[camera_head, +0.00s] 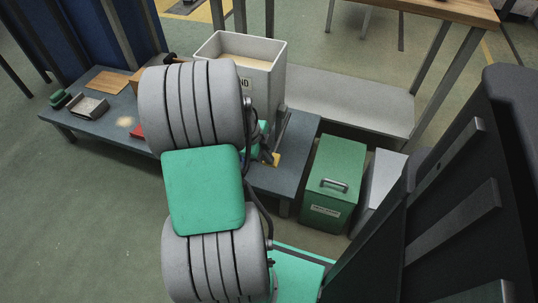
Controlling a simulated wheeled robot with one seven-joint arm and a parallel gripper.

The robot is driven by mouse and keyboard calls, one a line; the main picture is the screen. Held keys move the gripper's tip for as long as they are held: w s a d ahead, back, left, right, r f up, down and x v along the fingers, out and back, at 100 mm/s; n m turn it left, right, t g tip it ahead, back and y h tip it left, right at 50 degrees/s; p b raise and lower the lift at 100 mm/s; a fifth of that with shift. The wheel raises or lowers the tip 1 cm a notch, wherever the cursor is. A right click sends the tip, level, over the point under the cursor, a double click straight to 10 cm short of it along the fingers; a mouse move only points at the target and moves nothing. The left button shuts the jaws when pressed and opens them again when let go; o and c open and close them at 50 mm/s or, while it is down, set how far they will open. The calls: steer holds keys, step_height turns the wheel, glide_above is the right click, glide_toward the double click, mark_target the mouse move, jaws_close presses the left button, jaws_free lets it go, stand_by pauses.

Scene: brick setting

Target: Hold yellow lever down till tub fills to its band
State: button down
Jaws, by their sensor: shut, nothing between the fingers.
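A pale grey hopper (270,72) with a label ending in "ND" stands on the low blue-grey bench and holds tan material. My gripper (274,156) is mostly hidden behind my arm, just in front of the hopper; it is shut and empty. A small yellow piece (276,161) shows right at the gripper, low beside the bench's front right part. It may be the lever, but I cannot tell, nor whether the gripper touches it. The tub and its band are not visible; my arm covers the bench in front of the hopper.
On the blue-grey bench (298,132) lie a grey tray (87,108), a brown board (106,82) and a red item (137,130). A green box (333,180) with a handle stands on the floor at right. A wood-topped table (450,10) stands behind.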

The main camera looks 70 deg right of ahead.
steer(key=p+v, duration=0.2)
steer(key=v, duration=0.9)
steer(key=shift+a, duration=0.1)
